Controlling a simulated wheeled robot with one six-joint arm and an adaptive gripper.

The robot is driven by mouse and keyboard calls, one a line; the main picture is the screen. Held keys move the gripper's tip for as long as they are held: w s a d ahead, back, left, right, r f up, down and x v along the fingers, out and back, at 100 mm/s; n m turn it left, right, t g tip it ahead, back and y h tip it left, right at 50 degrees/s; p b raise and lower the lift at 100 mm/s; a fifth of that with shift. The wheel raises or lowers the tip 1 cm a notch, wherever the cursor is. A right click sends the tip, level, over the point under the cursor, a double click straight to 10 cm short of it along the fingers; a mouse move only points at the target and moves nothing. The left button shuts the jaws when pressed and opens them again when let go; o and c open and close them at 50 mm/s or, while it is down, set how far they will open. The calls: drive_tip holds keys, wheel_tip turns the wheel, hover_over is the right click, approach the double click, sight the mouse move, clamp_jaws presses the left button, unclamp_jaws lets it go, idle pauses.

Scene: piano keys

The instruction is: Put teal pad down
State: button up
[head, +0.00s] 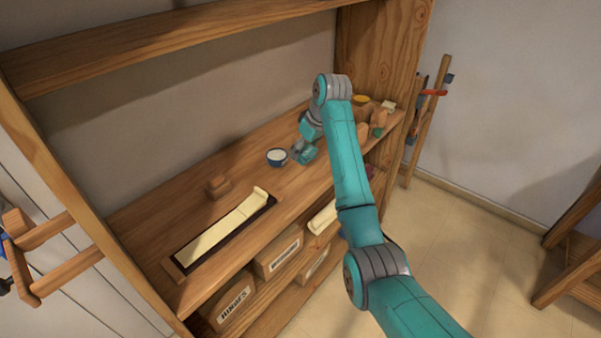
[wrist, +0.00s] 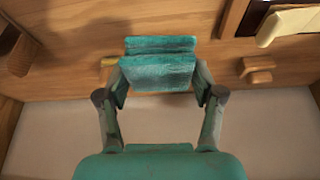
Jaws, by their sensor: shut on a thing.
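The teal pad (wrist: 158,70) is a block with a worn face, held between the two fingers of my gripper (wrist: 158,86) in the wrist view. My gripper is shut on it from both sides. In the head view my gripper (head: 303,146) is low over the wooden shelf, with the teal pad (head: 308,154) at its end. The pad is close to the shelf top; I cannot tell whether it touches. The arm partly hides the area behind it.
A dark bowl with white contents (head: 277,157) stands just left of my gripper. A brown wooden block (head: 217,186) and a cream key strip in a dark tray (head: 228,222) lie further left. Several small items (head: 376,118) crowd the right end. Shelf between block and bowl is clear.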

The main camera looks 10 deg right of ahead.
sight(301, 179)
drive_tip(key=shift+f, duration=0.1)
wheel_tip(301, 179, down, 9)
drive_tip(key=shift+f, duration=0.2)
idle(0.5)
drive_tip(key=o, duration=1)
drive_tip(key=shift+f, duration=0.25)
drive_tip(key=v, duration=1.1)
drive_tip(key=shift+d+f, duration=0.1)
